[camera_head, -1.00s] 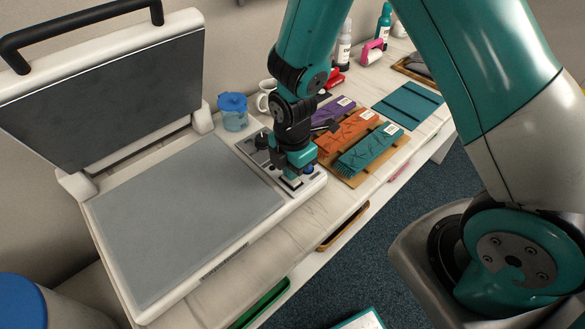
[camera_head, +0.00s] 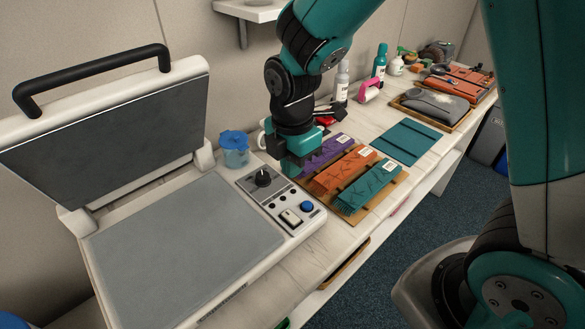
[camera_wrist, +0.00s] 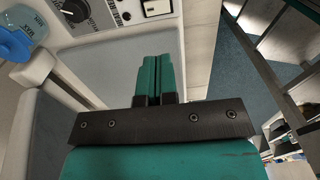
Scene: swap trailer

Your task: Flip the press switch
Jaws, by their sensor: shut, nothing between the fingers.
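The press (camera_head: 180,240) stands open on the bench, with its lid raised. Its control panel (camera_head: 250,187) is on the right side and carries a black knob (camera_head: 263,178), a cream rocker switch (camera_head: 291,217) and a round blue button (camera_head: 306,207). The switch also shows at the top edge of the wrist view (camera_wrist: 158,8); I cannot tell which way it is tipped. My gripper (camera_head: 290,170) is shut and empty, raised above the panel's back right corner and apart from the switch. Its closed teal fingers (camera_wrist: 157,58) show in the wrist view.
A blue-lidded cup (camera_head: 235,150) stands behind the panel. Purple, orange and teal folded cloths (camera_head: 367,187) lie on a wooden rack to the right. Bottles (camera_head: 379,62) stand against the wall. A grey shelf (camera_head: 250,10) hangs above.

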